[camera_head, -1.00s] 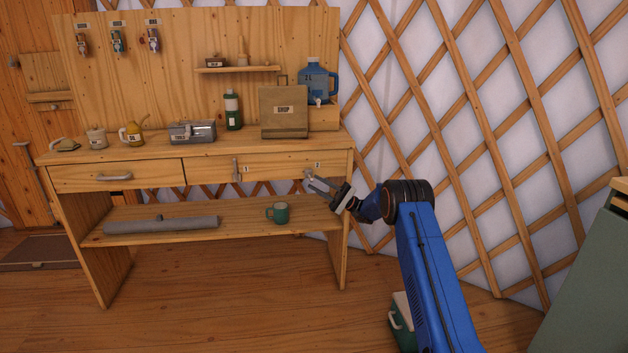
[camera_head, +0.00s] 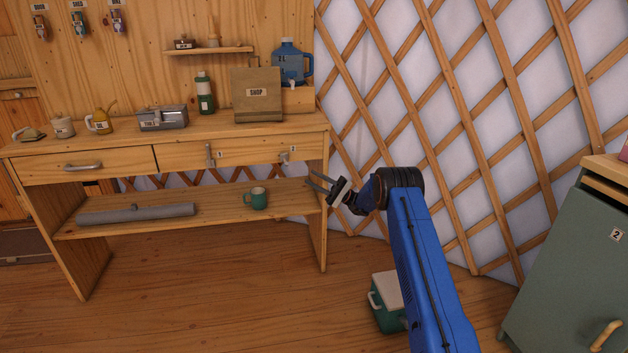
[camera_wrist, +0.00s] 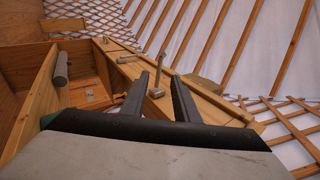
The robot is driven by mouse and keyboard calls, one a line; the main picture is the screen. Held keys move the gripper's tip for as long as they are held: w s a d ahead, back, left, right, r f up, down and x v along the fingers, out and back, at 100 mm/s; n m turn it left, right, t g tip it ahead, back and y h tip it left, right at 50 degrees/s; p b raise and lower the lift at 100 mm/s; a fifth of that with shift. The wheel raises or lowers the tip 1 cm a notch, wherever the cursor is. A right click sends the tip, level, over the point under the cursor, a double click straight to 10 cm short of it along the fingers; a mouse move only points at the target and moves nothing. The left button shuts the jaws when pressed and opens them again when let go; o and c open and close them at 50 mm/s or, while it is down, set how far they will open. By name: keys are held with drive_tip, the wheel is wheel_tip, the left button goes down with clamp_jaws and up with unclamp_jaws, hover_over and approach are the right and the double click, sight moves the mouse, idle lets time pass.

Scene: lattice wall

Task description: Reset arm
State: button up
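My gripper (camera_head: 318,180) is at the end of my blue arm, in front of the right end of the wooden workbench (camera_head: 240,128). It is below the right drawer handle (camera_head: 284,157) and appears apart from it. In the wrist view my gripper (camera_wrist: 160,78) shows two dark fingers spread apart. A metal handle (camera_wrist: 155,91) on the drawer front shows between them in the picture, beyond the fingers. Nothing is seen held. The drawers look shut in the head view.
A green mug (camera_head: 257,199) and a grey roll (camera_head: 135,214) lie on the lower shelf. A green and white cooler (camera_head: 384,301) is on the floor beside my arm. A green cabinet (camera_head: 570,260) stands at right. The floor before the bench is clear.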

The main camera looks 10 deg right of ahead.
drive_tip(key=s+a+r+g+h, duration=0.3)
drive_tip(key=s+a+r+h, duration=0.3)
drive_tip(key=s+r, duration=0.6)
drive_tip(key=s+a+r+n+h, duration=0.1)
drive_tip(key=s+r+h, duration=0.3)
drive_tip(key=s, duration=1)
drive_tip(key=s+a+r+h, duration=0.1)
drive_tip(key=s+r+h, duration=0.3)
drive_tip(key=s, duration=0.9)
drive_tip(key=s+d+f+t+h, duration=0.2)
drive_tip(key=s+d, duration=0.3)
drive_tip(key=s, duration=0.5)
drive_tip(key=s+d+f+n+t+h, duration=0.1)
drive_tip(key=s+d+h, duration=0.4)
drive_tip(key=s, duration=0.5)
drive_tip(key=s+d+f+t+h, duration=0.3)
drive_tip(key=s+d+f, duration=0.2)
drive_tip(key=s, duration=0.6)
drive_tip(key=shift+d+f+t+h, duration=0.25)
drive_tip(key=shift+d+t+h, duration=0.05)
drive_tip(key=shift+d, duration=0.65)
